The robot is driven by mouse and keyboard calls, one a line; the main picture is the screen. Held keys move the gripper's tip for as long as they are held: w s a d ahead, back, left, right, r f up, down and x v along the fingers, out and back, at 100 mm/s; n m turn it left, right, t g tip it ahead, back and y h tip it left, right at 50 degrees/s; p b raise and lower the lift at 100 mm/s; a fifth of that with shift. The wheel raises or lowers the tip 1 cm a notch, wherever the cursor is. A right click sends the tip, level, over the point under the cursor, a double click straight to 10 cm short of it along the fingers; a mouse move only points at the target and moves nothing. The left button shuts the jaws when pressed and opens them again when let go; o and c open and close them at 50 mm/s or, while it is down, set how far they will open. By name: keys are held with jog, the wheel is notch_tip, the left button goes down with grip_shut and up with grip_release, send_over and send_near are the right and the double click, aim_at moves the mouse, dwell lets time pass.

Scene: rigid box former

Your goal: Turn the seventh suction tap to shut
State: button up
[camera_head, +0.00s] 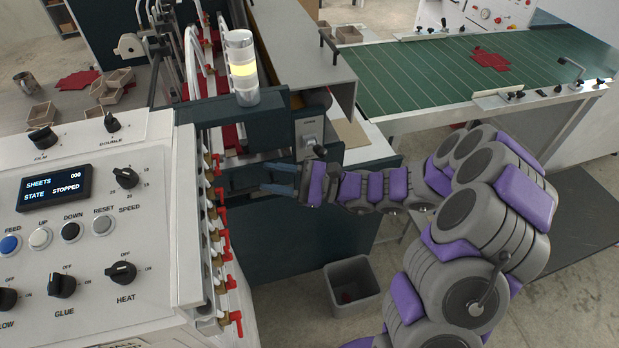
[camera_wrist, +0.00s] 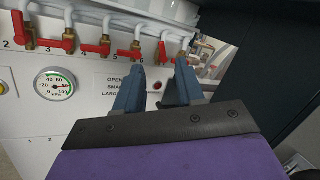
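A row of brass suction taps with red handles runs down the white machine's side in the head view (camera_head: 222,240). In the wrist view the taps (camera_wrist: 103,47) hang under white hoses, with numbers beside them. Some handles lie sideways, others point down. The rightmost tap (camera_wrist: 184,52), apparently the seventh, is near my right finger's tip; its number is not readable. My gripper (camera_wrist: 156,78) is open below the right end of the row, with nothing between its fingers. In the head view my gripper (camera_head: 264,178) reaches in from the right, apart from the taps.
The control panel (camera_head: 75,230) reads STOPPED. A lamp tower (camera_head: 241,68) stands above my gripper, with dark machine frame behind. A grey bin (camera_head: 352,285) is on the floor.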

jog(key=r+p+v, duration=0.1)
jog(key=p+v, duration=0.1)
jog(key=v, duration=0.6)
jog(key=shift+r, duration=0.25)
jog(key=shift+s, duration=0.15)
dwell(0.5)
jog(key=shift+d, duration=0.1)
jog(key=p+v, duration=0.2)
jog(key=v, duration=1.5)
jog(key=shift+d+f, duration=0.15)
jog(key=shift+f, duration=0.05)
